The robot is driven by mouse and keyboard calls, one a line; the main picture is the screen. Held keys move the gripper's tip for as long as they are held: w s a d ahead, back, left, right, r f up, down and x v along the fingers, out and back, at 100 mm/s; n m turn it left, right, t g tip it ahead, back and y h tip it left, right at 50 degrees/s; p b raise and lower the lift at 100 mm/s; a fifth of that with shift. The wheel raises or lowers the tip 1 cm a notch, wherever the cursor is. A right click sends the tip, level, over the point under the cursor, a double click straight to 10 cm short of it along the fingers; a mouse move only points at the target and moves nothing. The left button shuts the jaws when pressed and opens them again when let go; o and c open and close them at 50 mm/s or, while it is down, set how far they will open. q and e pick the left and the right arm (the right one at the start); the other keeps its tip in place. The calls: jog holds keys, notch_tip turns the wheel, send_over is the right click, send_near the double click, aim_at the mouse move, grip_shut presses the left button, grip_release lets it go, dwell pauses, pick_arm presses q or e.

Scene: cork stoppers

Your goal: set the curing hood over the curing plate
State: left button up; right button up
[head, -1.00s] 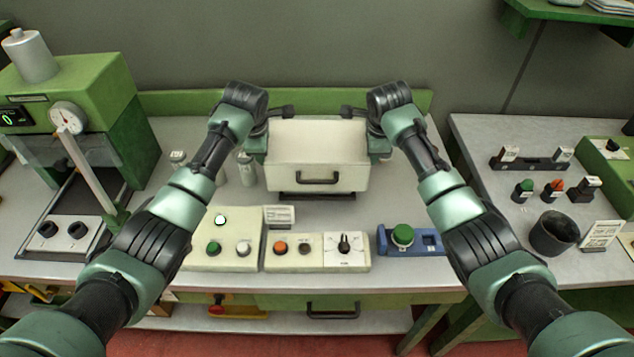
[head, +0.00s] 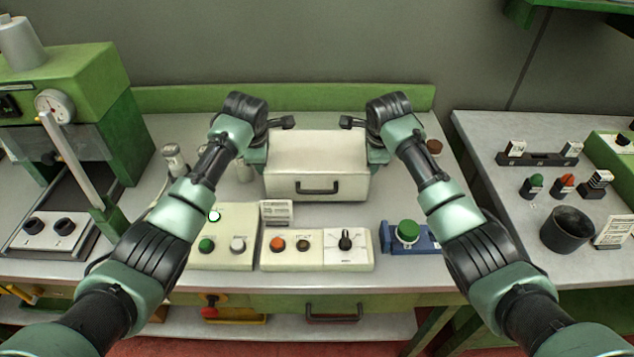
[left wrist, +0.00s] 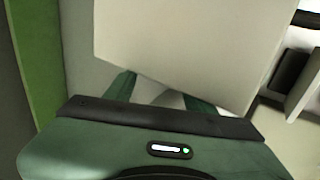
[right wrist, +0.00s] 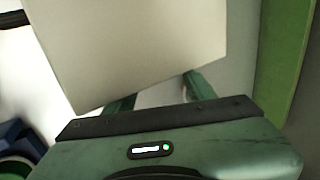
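The curing hood (head: 317,165), a cream box with a black front handle, sits upright in the middle of the bench. The curing plate is hidden under or behind it. My left gripper (head: 259,157) is at the hood's left side and my right gripper (head: 376,157) at its right side. The hood covers the fingertips in the left wrist view (left wrist: 180,40) and the right wrist view (right wrist: 130,45). The fingers stand somewhat apart, with a pale part between them, and seem to hold the hood's sides. I cannot see whether its bottom rim touches the plate.
A green press (head: 75,85) is at the left. Small bottles (head: 172,158) stand left of the hood. A black cup (head: 567,230) is on the right bench.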

pick_arm(q)
jog(key=shift+d+r, duration=0.2)
jog(key=shift+d, duration=0.15)
pick_arm(e)
jog(key=shift+a+r, duration=0.2)
jog(key=shift+a, duration=0.15)
pick_arm(q)
jog(key=o, duration=0.4)
jog(key=shift+a, duration=0.3)
pick_arm(e)
jog(key=shift+d, duration=0.3)
pick_arm(q)
jog(key=shift+o, duration=0.5)
jog(key=shift+s+a, duration=0.1)
jog(key=shift+a, duration=0.2)
pick_arm(e)
jog(key=shift+s+d, duration=0.1)
jog(key=shift+d, duration=0.25)
pick_arm(q)
jog(key=shift+a, duration=0.1)
pick_arm(e)
jog(key=o, duration=0.5)
jog(key=shift+d, duration=0.1)
pick_arm(q)
jog(key=v, duration=1.2)
pick_arm(e)
jog(key=v, duration=1.2)
